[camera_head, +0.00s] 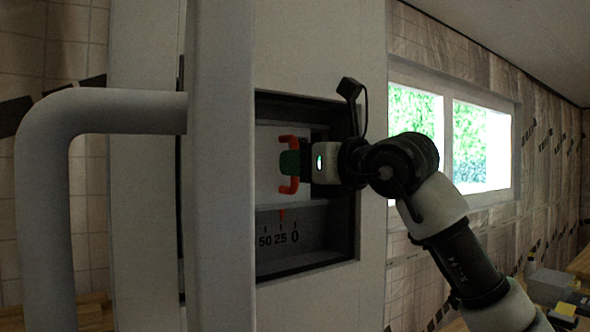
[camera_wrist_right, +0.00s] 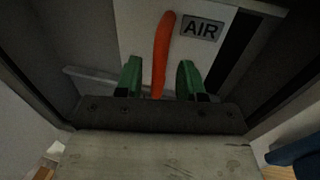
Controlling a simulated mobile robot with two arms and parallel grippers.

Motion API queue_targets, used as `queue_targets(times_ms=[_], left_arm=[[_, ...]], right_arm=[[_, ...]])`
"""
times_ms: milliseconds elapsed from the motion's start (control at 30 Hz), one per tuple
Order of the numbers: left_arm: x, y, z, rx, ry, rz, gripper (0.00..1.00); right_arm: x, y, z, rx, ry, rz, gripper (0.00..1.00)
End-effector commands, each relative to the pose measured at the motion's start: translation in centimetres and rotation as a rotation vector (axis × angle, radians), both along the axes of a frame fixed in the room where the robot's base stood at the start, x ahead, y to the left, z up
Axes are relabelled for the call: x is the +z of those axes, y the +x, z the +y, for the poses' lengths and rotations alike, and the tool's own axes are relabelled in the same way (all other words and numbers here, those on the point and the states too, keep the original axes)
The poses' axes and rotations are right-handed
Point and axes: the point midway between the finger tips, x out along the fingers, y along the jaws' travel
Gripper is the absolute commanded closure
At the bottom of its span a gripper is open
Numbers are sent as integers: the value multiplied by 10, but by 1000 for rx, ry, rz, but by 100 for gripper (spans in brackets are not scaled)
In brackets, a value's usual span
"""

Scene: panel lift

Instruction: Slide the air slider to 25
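The air slider is a white plate (camera_head: 268,150) with an orange handle (camera_head: 288,138), set in a dark recess in a pale panel. The handle also shows in the wrist view (camera_wrist_right: 161,55), beside an "AIR" label (camera_wrist_right: 202,28). An orange pointer (camera_head: 282,214) below the plate stands at about the 25 mark of the scale (camera_head: 281,238). My right gripper (camera_head: 290,163) is at the handle. In the wrist view its green fingers (camera_wrist_right: 158,80) stand either side of the handle, with a small gap on each side. My left gripper is not in view.
A vertical post (camera_head: 222,200) and a thick bent pipe-like bar (camera_head: 60,140) stand in front of the panel at left and hide part of it. The recess walls (camera_head: 340,215) are close around my right gripper. Windows (camera_head: 480,145) are at right.

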Motion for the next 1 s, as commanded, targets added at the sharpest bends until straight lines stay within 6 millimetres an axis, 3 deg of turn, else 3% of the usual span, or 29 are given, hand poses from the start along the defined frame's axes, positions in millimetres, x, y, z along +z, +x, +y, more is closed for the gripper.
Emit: queue_targets(times_ms=[33,200,433,1000], left_arm=[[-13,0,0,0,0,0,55],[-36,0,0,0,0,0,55],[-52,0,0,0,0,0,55],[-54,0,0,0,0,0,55]], right_arm=[[-6,-7,-8,-2,0,-6,61],[-6,-31,-34,-3,0,-7,61],[-3,-55,-60,-2,-1,-4,61],[-1,-62,-67,0,0,-1,61]])
